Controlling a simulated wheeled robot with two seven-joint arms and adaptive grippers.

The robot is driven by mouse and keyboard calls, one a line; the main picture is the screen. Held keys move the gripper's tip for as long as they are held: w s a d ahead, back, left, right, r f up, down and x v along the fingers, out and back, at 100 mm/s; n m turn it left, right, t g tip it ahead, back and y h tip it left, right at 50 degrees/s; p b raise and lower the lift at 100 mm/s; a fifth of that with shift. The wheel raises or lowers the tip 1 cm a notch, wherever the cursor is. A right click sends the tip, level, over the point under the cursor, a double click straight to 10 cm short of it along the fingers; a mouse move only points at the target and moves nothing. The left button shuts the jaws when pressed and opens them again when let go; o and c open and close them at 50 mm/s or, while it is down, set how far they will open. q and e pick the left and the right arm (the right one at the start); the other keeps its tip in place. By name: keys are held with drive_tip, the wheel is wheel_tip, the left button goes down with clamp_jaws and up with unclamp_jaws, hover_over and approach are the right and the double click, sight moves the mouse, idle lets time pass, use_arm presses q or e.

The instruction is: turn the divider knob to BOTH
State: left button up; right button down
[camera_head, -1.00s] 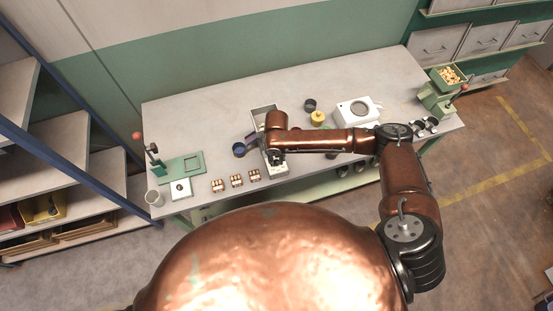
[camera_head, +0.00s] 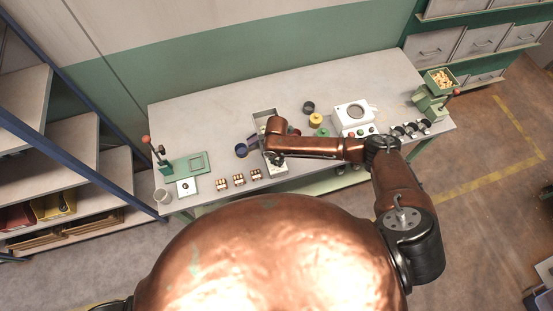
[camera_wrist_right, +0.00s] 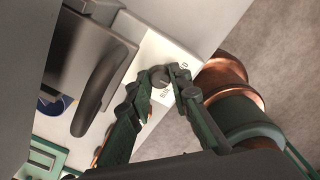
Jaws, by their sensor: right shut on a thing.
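The divider knob (camera_wrist_right: 159,76) is a small dark round knob on a white panel (camera_wrist_right: 178,54) in the right wrist view. Dark lettering beside it is partly covered and too small to read, so I cannot tell which mark the knob faces. My right gripper (camera_wrist_right: 161,80) is shut on the knob, with one green finger on each side. In the head view my right gripper (camera_head: 274,158) is small and low over the front of a pale hopper unit (camera_head: 277,172), and my own arm hides the knob. My left gripper is not in view.
A grey box-like tray (camera_head: 264,114) is behind the gripper. A blue cup (camera_head: 241,150) is to its left, and several small nut blocks (camera_head: 239,180) lie along the front edge. A white scale-like device (camera_head: 353,115) and yellow jar (camera_head: 316,120) stand right. The back left table is clear.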

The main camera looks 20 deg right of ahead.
sight(277, 162)
drive_tip(key=shift+w+r, duration=0.1)
drive_tip(key=shift+w, duration=0.05)
idle(0.3)
drive_tip(key=c, duration=1.8)
unclamp_jaws()
drive_tip(key=shift+o, duration=0.2)
wheel_tip(277, 162, up, 12)
